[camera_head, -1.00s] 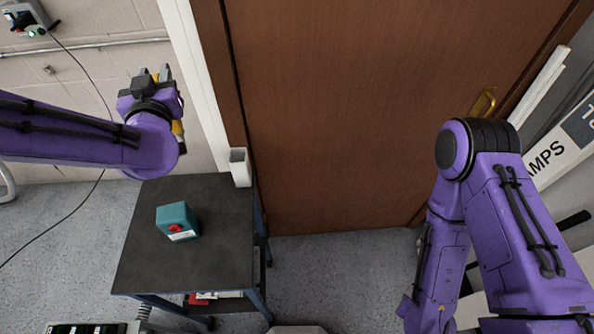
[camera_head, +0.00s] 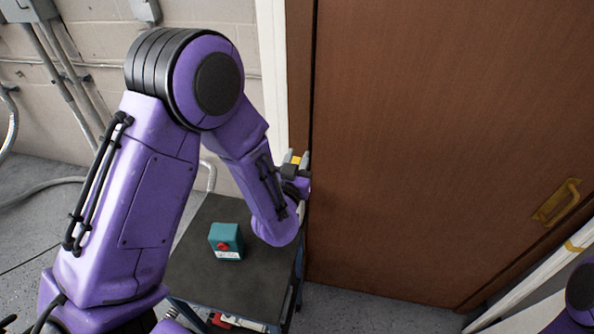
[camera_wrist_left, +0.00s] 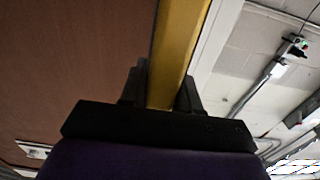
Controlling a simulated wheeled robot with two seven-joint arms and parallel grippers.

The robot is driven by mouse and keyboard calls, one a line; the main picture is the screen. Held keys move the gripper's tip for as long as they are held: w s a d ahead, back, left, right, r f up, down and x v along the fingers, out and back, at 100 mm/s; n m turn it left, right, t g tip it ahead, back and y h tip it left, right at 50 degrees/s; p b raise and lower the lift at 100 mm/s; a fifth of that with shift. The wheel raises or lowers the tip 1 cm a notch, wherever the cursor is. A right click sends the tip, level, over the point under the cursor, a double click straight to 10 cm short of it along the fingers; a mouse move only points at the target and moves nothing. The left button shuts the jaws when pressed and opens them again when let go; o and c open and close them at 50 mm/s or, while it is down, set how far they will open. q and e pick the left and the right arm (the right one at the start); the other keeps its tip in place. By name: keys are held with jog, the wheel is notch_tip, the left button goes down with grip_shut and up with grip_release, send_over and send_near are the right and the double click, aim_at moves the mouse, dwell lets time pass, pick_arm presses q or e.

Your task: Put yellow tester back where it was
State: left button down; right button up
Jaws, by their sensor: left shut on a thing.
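The yellow tester (camera_wrist_left: 178,50) is between the fingers of my left gripper (camera_wrist_left: 160,92) in the left wrist view, reaching up out of the frame. In the head view my left gripper (camera_head: 298,163) is shut on it, and only a small yellow patch of the tester (camera_head: 296,160) shows. The gripper is above the far right part of the dark-topped cart (camera_head: 190,275), near the door frame. The white holder seen earlier at the cart's far right corner is hidden now, apparently behind my left arm. My right gripper is out of view.
A teal box with a red button (camera_head: 227,241) stands on the cart top, left of my left forearm. The brown door (camera_head: 420,140) and its white frame (camera_head: 272,70) are close by the gripper. Conduits (camera_head: 62,75) run along the block wall.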

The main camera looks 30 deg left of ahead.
pick_arm(q)
notch_tip(320, 180, down, 4)
jog(key=shift+w+a+p, duration=0.15)
jog(key=shift+p, duration=0.2)
jog(key=shift+f, duration=0.2)
jog(key=shift+r, duration=0.1)
jog(key=c, duration=0.8)
grip_release()
jog(key=shift+f, duration=0.2)
jog(key=shift+r, duration=0.1)
